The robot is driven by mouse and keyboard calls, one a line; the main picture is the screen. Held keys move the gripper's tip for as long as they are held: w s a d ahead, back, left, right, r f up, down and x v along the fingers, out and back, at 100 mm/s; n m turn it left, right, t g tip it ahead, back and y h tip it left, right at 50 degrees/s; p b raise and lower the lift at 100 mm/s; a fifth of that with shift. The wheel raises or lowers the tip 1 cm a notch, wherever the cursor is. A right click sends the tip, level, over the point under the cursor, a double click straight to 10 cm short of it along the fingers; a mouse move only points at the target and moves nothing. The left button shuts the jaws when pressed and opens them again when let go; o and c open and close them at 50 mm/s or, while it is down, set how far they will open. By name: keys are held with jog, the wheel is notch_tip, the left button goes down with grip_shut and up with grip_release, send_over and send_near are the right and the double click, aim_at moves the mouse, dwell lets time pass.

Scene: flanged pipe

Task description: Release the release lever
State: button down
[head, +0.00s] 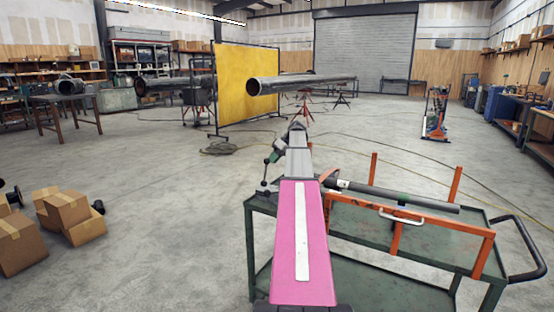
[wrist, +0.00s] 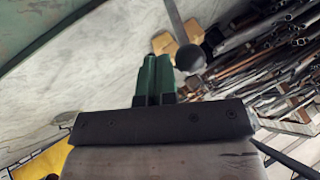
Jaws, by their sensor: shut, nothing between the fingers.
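The release lever appears to be the grey rod with a dark ball knob in the wrist view (wrist: 190,58). The rod runs up and out of the top of that picture. My gripper (wrist: 157,60) has two green fingers lying side by side, shut and empty. The knob is just right of the fingertips, and I cannot tell whether they touch. In the head view, my gripper (head: 273,157) is small at the far end of my arm, by dark lever parts (head: 264,184) at the cart's left back corner. My arm hides part of that area.
A green cart (head: 350,285) with orange rails stands in front, carrying a dark pipe (head: 400,197). Cardboard boxes (head: 68,208) sit on the floor at left. The floor beyond the cart is mostly clear, with cables.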

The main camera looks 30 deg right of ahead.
aim_at(268, 159)
jog(key=shift+a, duration=0.1)
dwell(0.3)
jog(key=shift+s+a+r+h, duration=0.2)
jog(key=shift+a+h, duration=0.1)
jog(key=shift+h, duration=0.3)
jog(key=shift+s+a+n+t+h, duration=0.1)
jog(key=shift+a+n+t+h, duration=0.05)
jog(key=shift+n+t+h, duration=0.2)
jog(key=shift+s+a+r+t+h, duration=0.2)
jog(key=shift+s+a+r, duration=0.1)
jog(key=shift+a, duration=0.2)
jog(key=shift+s+a+r+t+h, duration=0.1)
jog(key=shift+s+a+r+h, duration=0.15)
jog(key=shift+a, duration=0.25)
jog(key=s+a+f+n+t+h, duration=0.1)
jog(key=s+a+n+t+h, duration=0.1)
jog(key=s+a+h, duration=0.3)
jog(key=shift+a+f+t+h, duration=0.4)
jog(key=shift+a+t, duration=0.45)
jog(key=shift+a, duration=0.85)
